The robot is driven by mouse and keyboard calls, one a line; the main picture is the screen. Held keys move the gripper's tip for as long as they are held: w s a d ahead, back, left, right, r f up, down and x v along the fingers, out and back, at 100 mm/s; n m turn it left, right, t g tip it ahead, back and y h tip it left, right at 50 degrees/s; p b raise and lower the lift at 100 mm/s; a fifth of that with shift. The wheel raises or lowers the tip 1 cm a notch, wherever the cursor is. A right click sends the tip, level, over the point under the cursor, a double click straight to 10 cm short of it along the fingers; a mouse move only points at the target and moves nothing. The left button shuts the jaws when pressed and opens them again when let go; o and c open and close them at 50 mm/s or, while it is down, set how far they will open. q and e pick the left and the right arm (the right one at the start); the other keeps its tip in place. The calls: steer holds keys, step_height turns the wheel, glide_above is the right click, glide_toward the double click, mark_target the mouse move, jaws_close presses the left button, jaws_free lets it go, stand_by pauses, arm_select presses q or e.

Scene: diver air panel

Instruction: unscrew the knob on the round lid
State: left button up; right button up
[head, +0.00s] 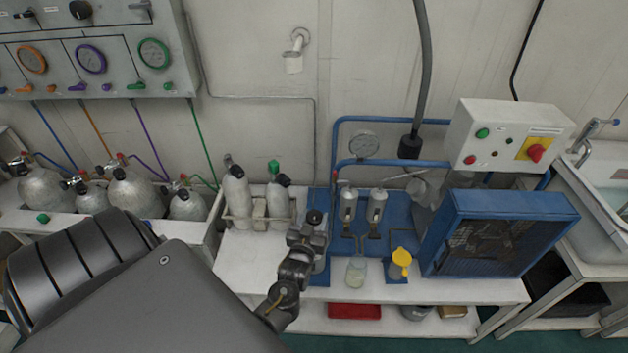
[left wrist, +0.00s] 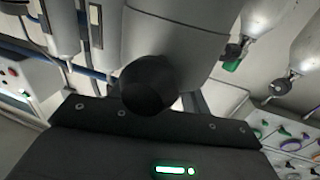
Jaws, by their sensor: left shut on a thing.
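The round lid under the knob is mostly hidden by my gripper. My left gripper (head: 309,232) reaches in from the lower left, at the top of the cylinder, and is shut on the knob. In the left wrist view the black knob (left wrist: 148,86) shows large at the edge of the gripper body, in front of the grey cylinder (left wrist: 178,38). The fingertips are hard to make out. My right gripper is not in view.
Two slim filter cylinders (head: 376,206) stand close to the right. Two grey bottles (head: 238,196) stand left in a rack. A blue fan housing (head: 500,203) blocks the right.

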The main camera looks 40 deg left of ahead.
arm_select(q)
steer(key=o, duration=1)
steer(key=shift+w, duration=0.1)
steer(key=shift+b+v, duration=1.1)
steer(key=shift+v, duration=4.3)
